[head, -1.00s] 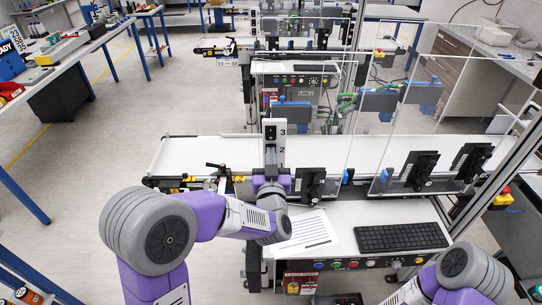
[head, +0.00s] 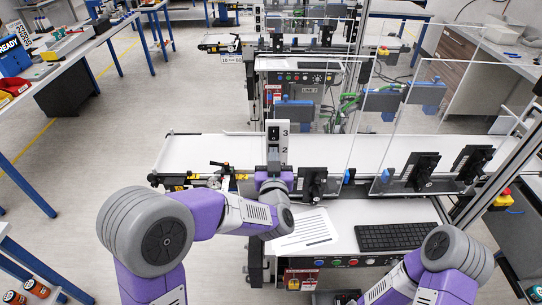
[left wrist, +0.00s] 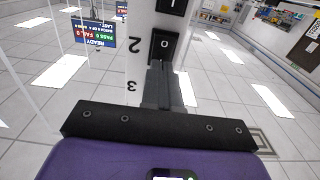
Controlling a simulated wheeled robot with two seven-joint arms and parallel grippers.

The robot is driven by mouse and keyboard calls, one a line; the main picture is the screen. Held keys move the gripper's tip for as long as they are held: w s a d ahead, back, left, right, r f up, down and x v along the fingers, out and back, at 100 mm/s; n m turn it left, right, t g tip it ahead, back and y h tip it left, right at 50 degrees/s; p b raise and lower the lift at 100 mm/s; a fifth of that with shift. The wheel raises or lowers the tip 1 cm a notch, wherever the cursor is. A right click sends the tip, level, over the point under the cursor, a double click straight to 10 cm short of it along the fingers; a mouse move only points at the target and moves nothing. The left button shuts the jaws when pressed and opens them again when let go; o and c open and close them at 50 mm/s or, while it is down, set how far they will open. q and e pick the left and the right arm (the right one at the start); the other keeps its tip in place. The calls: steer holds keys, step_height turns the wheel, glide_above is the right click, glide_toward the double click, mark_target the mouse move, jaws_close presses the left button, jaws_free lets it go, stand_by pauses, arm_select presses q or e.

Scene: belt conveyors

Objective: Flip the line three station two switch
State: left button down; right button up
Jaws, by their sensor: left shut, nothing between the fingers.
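The line three station two switch is a black rocker (head: 273,133) on a white upright post (head: 283,128) marked 3 and 2, at the near belt's front edge. My left gripper (head: 273,152) is in front of the post, just below the rocker. In the left wrist view its closed, empty fingers (left wrist: 160,72) point at the rocker's O end; I cannot tell whether they touch it. My right gripper is out of view.
A white belt (head: 225,152) runs behind the post. Clear panels and black brackets (head: 313,185) stand to the right. A paper sheet (head: 305,230) and a black keyboard (head: 397,237) lie on the near shelf. Another line stands farther back.

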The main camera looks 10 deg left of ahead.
arm_select(q)
steer(key=s+d+r, duration=0.1)
steer(key=s+d, duration=0.1)
steer(key=s, duration=1.1)
steer(key=shift+d+r, duration=0.25)
steer(key=shift+r, duration=0.1)
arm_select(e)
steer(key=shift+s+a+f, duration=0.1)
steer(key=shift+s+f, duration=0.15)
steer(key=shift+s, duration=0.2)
